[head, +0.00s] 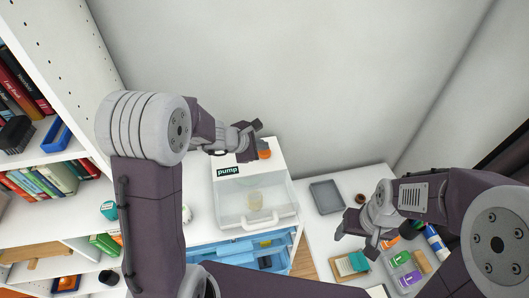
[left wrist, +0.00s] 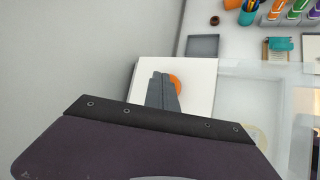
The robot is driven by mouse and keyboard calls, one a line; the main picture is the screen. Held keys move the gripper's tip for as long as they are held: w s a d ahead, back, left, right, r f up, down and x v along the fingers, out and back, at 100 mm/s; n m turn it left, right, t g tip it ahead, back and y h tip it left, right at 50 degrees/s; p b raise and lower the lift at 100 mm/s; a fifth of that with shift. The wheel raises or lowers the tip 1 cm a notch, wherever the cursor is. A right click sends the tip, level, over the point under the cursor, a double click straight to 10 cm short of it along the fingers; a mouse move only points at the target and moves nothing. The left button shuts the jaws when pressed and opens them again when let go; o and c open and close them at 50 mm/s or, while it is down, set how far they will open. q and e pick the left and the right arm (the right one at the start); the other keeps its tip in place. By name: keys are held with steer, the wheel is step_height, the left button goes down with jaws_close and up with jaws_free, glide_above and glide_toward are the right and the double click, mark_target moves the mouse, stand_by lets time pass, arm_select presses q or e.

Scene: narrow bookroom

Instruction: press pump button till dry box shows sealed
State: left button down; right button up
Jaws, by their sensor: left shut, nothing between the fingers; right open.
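The dry box (head: 259,205) stands on the counter, with a clear front, a pale round thing inside and a white top with a dark "pump" label (head: 228,171). The orange pump button (head: 265,154) is on the white top and also shows in the left wrist view (left wrist: 177,84). My left gripper (head: 258,142) is shut and empty at the button, its fingers partly covering it; I cannot tell whether they touch it. Its fingers show in the left wrist view (left wrist: 162,80). My right gripper (head: 356,242) is open over the right counter. No sealed sign is readable.
A grey tray (head: 326,197) lies on the white counter right of the box. Bottles and coloured items stand near my right arm. A blue drawer unit (head: 235,250) is below the box. Shelves of books (head: 45,180) stand at left, and a wall is behind.

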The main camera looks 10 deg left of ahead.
mark_target(262, 152)
arm_select(q)
steer(key=shift+f+b, duration=0.8)
steer(key=shift+b, duration=0.15)
stand_by(0.8)
steer(key=shift+r, duration=0.1)
steer(key=shift+r+p, duration=1.05)
steer(key=shift+r, duration=0.1)
step_height(262, 152, up, 5)
steer(key=p, duration=0.4)
steer(key=shift+r, duration=0.1)
stand_by(2.2)
